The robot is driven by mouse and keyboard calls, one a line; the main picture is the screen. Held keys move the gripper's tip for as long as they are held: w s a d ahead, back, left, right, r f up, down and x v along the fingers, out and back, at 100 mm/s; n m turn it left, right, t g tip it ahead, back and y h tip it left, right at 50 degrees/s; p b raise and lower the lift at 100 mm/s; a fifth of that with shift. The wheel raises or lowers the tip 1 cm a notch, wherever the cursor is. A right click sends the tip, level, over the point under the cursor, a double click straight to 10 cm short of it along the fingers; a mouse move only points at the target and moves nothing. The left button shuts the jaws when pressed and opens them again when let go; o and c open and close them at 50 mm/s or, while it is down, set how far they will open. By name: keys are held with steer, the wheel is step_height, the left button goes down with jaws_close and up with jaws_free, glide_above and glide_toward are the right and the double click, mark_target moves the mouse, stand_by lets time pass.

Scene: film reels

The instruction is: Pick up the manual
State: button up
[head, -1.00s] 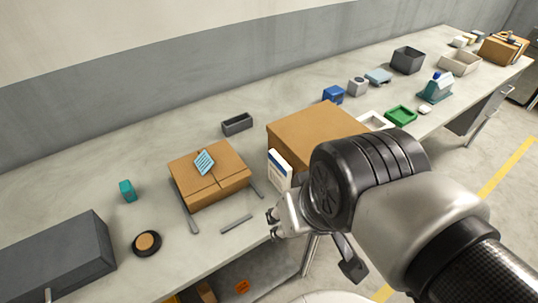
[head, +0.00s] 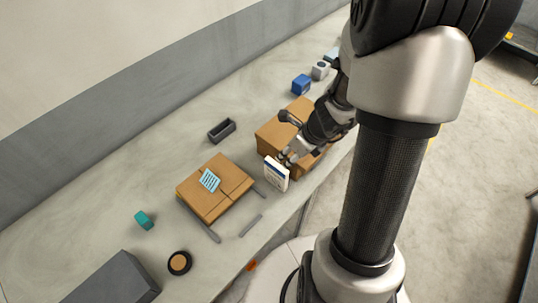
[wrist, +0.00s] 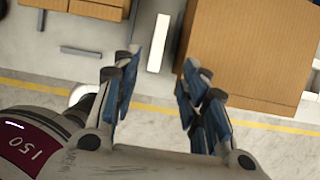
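The manual, a white booklet with a blue band (head: 276,174), stands upright beside the front left of a large cardboard box (head: 273,134). In the wrist view I see it from above as a narrow white strip (wrist: 158,42), left of the box (wrist: 250,50). My gripper (head: 289,157) is above and close behind the manual in the head view. In the wrist view my gripper (wrist: 158,72) is open, fingers spread to either side of the manual's line, with nothing held. Whether a finger touches the manual cannot be told.
A flat brown carton (head: 205,204) with a light-blue card (head: 209,180) lies to the left. Grey bars (head: 250,226) lie near the bench edge. A dark tray (head: 222,131), teal block (head: 144,220) and black-rimmed disc (head: 179,262) stand on the bench.

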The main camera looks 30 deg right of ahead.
mark_target(273, 169)
steer(key=b+x, duration=0.9)
steer(key=x, duration=0.7)
steer(key=shift+w+a+f, duration=0.1)
steer(key=shift+w+a, duration=0.05)
steer(key=shift+w, duration=0.05)
steer(key=shift+f+b, duration=0.25)
steer(key=shift+b, duration=0.05)
jaws_close()
stand_by(0.4)
